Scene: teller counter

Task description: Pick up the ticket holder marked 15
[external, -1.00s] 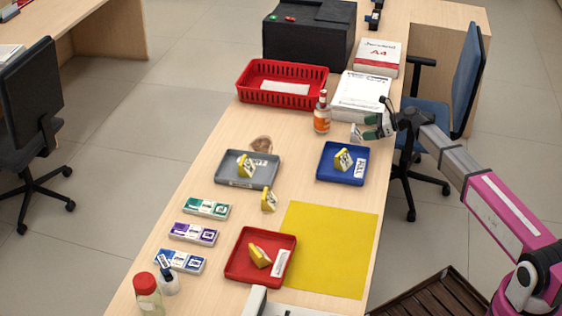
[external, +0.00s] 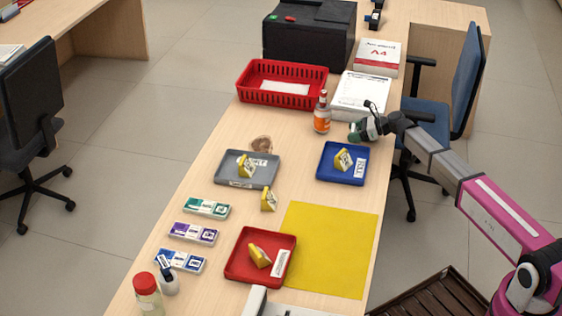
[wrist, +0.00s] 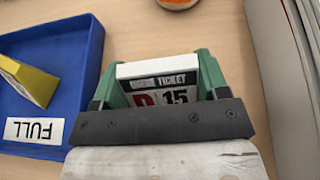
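In the external view my gripper (external: 355,131) is low over the counter behind the blue tray (external: 325,173) and hides the holder. The blue tray is left of my gripper in the wrist view (wrist: 95,48).
A yellow holder (external: 343,160) and a FULL label (external: 360,168) are in the blue tray. An orange bottle (external: 322,115) stands left of my gripper, and a paper stack (external: 362,92) lies behind it. The yellow mat (external: 330,250) is bare.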

